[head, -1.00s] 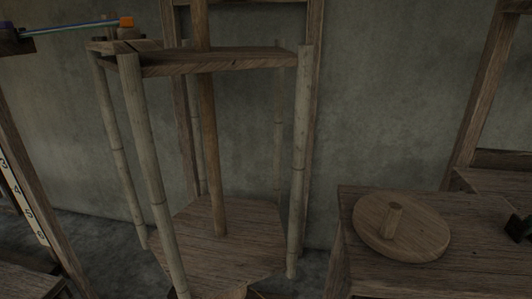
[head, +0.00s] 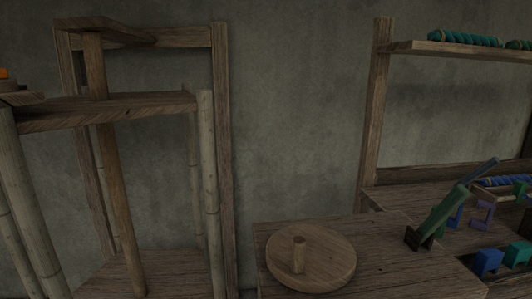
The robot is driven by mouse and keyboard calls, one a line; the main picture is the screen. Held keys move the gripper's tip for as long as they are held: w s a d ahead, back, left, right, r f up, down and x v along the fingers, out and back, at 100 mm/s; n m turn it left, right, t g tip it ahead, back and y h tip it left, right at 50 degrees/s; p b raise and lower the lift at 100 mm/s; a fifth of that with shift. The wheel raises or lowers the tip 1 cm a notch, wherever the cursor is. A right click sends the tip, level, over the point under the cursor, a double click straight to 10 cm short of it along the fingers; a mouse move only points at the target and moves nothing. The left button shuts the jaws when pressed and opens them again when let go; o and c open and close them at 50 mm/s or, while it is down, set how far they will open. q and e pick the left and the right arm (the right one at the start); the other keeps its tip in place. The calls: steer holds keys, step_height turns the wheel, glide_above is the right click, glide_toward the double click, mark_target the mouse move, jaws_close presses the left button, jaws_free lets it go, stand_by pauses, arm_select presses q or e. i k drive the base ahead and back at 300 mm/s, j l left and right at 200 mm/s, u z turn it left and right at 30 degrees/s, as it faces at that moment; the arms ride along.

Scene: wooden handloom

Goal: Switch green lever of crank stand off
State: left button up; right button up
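A green lever (head: 440,215) shows at the right in the head view. It leans up to the right from a small dark base (head: 417,239) on a wooden table top. A thinner blue-green bar rises beyond its upper end. A round wooden disc (head: 325,263) with an upright peg (head: 298,254) lies on the wooden stand (head: 385,270) to the left of the lever. I cannot tell for certain which part is the crank stand. Neither of my grippers is in view.
A bamboo-legged wooden frame (head: 110,112) stands at the left. Blue blocks (head: 487,262) and purple pieces (head: 482,214) sit right of the lever. A shelf (head: 470,50) with teal rolls (head: 464,38) is above. Bare wall lies between frame and shelf.

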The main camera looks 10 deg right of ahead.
mark_target(460, 193)
steer(key=l+u, duration=0.35)
steer(key=l, duration=2.15)
